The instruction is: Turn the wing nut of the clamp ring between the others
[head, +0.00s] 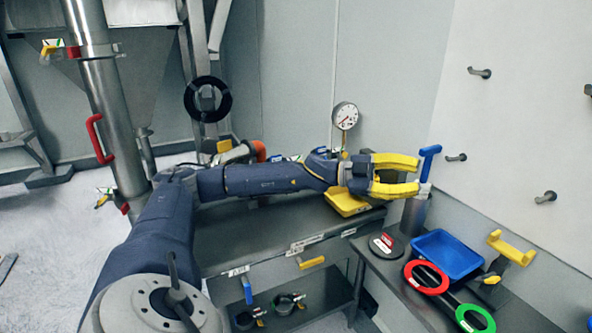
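My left gripper (418,175) has two yellow fingers spread apart. Its fingertips are close to a blue T-shaped handle (428,162) above a grey cylinder; I cannot tell whether they touch it. On the steel pipe at the left, an upper clamp with a yellow wing-like piece (48,49) and a lower one with a yellow piece (102,201) show, far from the gripper. A red handle (97,138) is on the pipe between them. I cannot make out a middle clamp ring's wing nut; my arm hides part of the bench. My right gripper is not in view.
A pressure gauge (345,116) stands behind the gripper, with a yellow tray (347,203) below. A blue bin (447,256), red ring (426,277) and green ring (475,319) are on the right bench. Pegs (479,72) stick out of the right wall.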

